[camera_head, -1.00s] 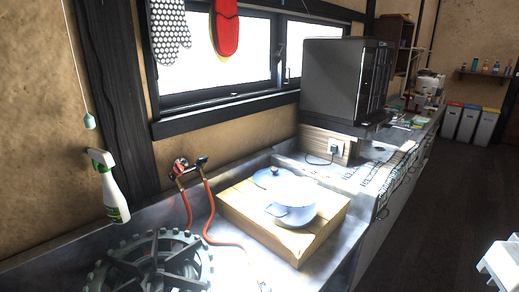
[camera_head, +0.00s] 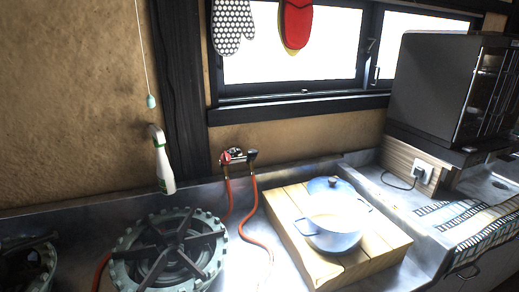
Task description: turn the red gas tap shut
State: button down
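The red gas tap (camera_head: 233,155) is on the low part of the clay wall below the window, just above the back of the metal counter. It is small in view, and I cannot tell how its handle is turned. A dark fitting sits at its right end. Two orange-red hoses (camera_head: 256,215) run down from it onto the counter. My gripper is not in view.
A gas burner (camera_head: 205,250) stands in front left of the tap, with another at the far left edge. A spray bottle (camera_head: 164,170) stands at the wall. A blue pot (camera_head: 335,238) is on a wooden board (camera_head: 375,265). A dark cabinet (camera_head: 430,95) stands right.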

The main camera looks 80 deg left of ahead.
aim_at(225, 158)
jog(key=z, duration=0.05)
jog(key=i, duration=0.5)
jog(key=u, duration=3.2)
jog(key=i, duration=0.5)
jog(key=z, duration=0.05)
